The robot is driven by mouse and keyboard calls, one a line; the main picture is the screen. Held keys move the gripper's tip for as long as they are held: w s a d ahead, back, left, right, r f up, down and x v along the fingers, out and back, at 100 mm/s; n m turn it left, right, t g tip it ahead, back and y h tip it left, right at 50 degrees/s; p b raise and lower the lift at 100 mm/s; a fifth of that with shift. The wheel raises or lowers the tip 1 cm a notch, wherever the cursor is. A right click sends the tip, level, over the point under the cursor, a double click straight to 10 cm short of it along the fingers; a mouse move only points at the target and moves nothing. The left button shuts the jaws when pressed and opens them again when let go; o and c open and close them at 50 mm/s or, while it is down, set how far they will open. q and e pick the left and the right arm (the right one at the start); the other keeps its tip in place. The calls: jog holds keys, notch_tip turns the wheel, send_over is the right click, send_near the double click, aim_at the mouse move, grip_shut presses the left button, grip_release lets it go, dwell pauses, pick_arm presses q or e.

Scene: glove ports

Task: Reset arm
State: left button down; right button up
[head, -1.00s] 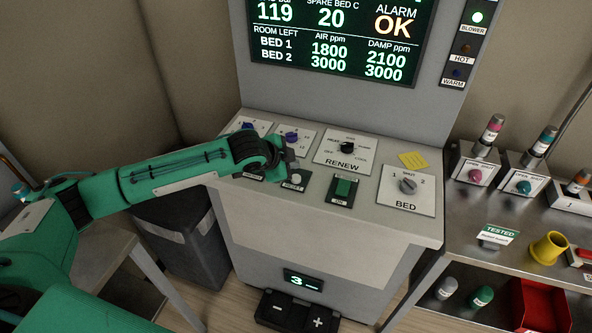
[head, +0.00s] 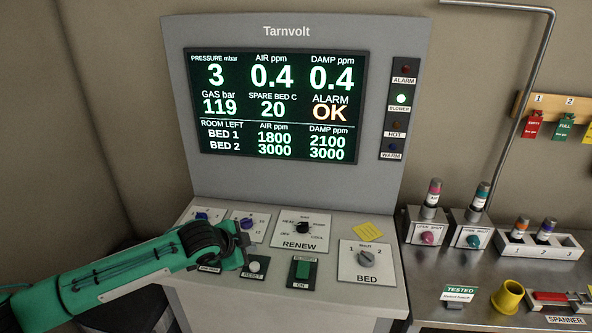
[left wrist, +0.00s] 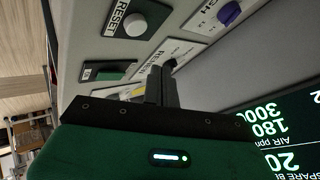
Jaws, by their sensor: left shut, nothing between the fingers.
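The white round RESET button (head: 254,266) sits on a dark plate at the front of the sloped console panel. It also shows in the left wrist view (left wrist: 133,24). My left gripper (head: 243,240) hovers just behind and left of the button in the head view, its dark fingers shut and empty. In the left wrist view the shut fingers (left wrist: 160,85) point at the panel beside the button; I see no contact with it. The screen (head: 275,105) shows ALARM OK. My right gripper is not in view.
Close by on the panel are a green ON switch (head: 303,269), the RENEW knob (head: 302,228), the BED knob (head: 366,258) and blue knobs (head: 247,223). A metal bench (head: 450,262) with valves and a yellow cup (head: 508,296) stands right.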

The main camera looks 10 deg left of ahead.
pick_arm(q)
jog(key=s+d+f+n, duration=0.1)
jog(key=s+d+f, duration=0.15)
jog(key=s, duration=0.25)
jog(key=s+d+f+n+g, duration=0.1)
jog(key=s+d+f, duration=0.1)
jog(key=s+d, duration=0.3)
jog(key=s+d+f+n, duration=0.1)
jog(key=s+d+f, duration=0.15)
jog(key=s, duration=0.35)
jog(key=s+a+f+n+g+y, duration=0.25)
jog(key=s+a+n, duration=0.3)
jog(key=s, duration=0.55)
jog(key=s+a+f+n+g+y, duration=0.1)
jog(key=s+a+f+n, duration=0.25)
jog(key=s+a, duration=0.5)
notch_tip(320, 180, down, 30)
jog(key=s+d+g, duration=0.1)
jog(key=s+g, duration=0.1)
jog(key=s, duration=0.1)
jog(key=s+a+f, duration=0.1)
jog(key=s+f, duration=0.8)
jog(key=f, duration=0.1)
jog(key=s+a+f, duration=0.2)
jog(key=s+f, duration=0.7)
jog(key=s, duration=0.1)
jog(key=shift+a+f+g, duration=0.25)
jog(key=shift+f+g, duration=0.1)
jog(key=shift+f, duration=0.05)
jog(key=shift+y, duration=0.25)
